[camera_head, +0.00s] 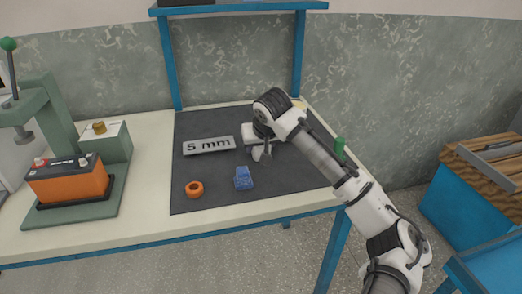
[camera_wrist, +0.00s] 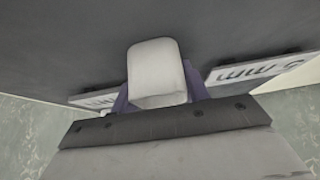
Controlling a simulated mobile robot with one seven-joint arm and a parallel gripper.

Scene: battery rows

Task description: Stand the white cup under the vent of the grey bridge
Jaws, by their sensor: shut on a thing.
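My gripper (camera_head: 262,152) is low over the dark mat, at the right of the "5 mm" plate. It is shut on a pale thing (camera_wrist: 157,72), which fits the white cup, though its shape is only partly clear. Purple parts show on both sides of it in the wrist view, and I cannot tell what they belong to. The "5 mm" plate (camera_head: 208,145) also shows in the wrist view (camera_wrist: 265,70). A second pale block (camera_head: 278,133) stands behind the gripper, partly hidden by my arm. I cannot make out the grey bridge or its vent for certain.
An orange ring (camera_head: 194,189) and a blue object (camera_head: 243,178) lie on the front of the mat (camera_head: 215,120). A green press (camera_head: 55,120) with an orange battery (camera_head: 68,182) stands at the left.

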